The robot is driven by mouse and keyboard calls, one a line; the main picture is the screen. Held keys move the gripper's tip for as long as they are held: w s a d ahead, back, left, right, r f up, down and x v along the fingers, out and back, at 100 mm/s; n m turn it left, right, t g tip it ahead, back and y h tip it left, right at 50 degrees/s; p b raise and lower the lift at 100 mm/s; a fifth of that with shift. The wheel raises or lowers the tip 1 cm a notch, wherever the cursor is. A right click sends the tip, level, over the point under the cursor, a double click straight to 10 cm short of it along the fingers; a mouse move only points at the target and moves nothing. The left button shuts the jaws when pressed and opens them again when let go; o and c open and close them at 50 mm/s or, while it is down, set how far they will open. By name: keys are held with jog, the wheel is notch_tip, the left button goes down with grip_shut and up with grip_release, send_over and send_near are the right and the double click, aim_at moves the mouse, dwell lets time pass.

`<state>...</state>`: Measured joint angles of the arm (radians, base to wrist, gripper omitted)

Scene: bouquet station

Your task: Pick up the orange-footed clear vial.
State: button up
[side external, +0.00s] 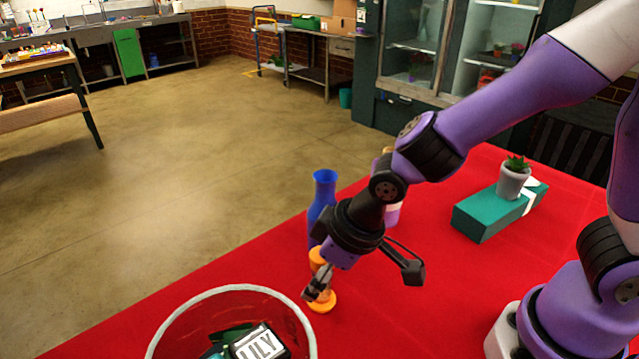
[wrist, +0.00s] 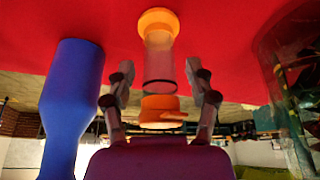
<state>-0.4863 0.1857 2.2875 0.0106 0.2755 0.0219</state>
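The clear vial stands upright on the red table, with its orange foot (side external: 322,302) on the cloth and an orange top (side external: 317,256). In the wrist view, which is upside down, the clear body (wrist: 159,62) shows between the orange foot (wrist: 158,21) and the orange top (wrist: 160,112). My gripper (side external: 316,288) is low beside the vial and partly covers its body in the side view. In the wrist view my gripper (wrist: 160,75) is open, one finger on each side of the vial, with a visible gap on both sides.
A blue vase (side external: 322,190) stands close behind the vial; it also shows in the wrist view (wrist: 70,100). A clear round container (side external: 232,290) with a LILY card (side external: 258,345) is at the front. A teal box (side external: 485,217) with a potted plant (side external: 514,180) lies at right.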

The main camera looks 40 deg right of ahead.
grip_shut()
